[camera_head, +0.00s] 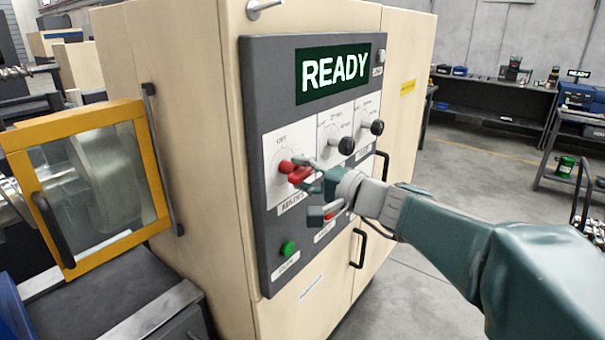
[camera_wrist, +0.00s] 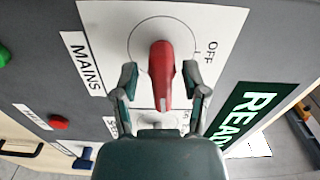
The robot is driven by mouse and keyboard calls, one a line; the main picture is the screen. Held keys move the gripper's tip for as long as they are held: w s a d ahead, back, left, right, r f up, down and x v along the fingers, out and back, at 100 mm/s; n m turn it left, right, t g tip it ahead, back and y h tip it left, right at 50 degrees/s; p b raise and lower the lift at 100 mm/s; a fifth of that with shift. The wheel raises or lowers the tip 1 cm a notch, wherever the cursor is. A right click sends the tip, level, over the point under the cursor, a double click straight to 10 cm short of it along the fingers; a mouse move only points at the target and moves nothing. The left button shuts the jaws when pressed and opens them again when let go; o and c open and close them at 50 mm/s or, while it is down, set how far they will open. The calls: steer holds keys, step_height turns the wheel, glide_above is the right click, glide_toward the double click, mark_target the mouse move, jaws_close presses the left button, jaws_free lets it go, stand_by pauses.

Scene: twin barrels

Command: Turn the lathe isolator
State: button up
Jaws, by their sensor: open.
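The lathe isolator is a red rotary handle (camera_head: 298,172) on a white plate at the left of the dark control panel. In the wrist view the red handle (camera_wrist: 161,72) stands on its round dial, with "OFF" to its right and a "MAINS" label to its left. My gripper (camera_head: 316,178) is at the handle in the head view. In the wrist view my gripper (camera_wrist: 160,78) is open, with one finger on each side of the handle and gaps visible between. Whether either fingertip touches it cannot be told.
The panel's display (camera_head: 336,72) reads "READY". Two black knobs (camera_head: 346,146) (camera_head: 377,127) sit right of the isolator. A green button (camera_head: 288,248) is below it, and a red button (camera_wrist: 58,122) shows in the wrist view. A yellow-framed guard door (camera_head: 92,185) stands at left.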

jaws_close()
steer(key=shift+f+m, duration=0.1)
steer(key=shift+m, duration=0.5)
jaws_free()
steer(key=shift+d, duration=0.1)
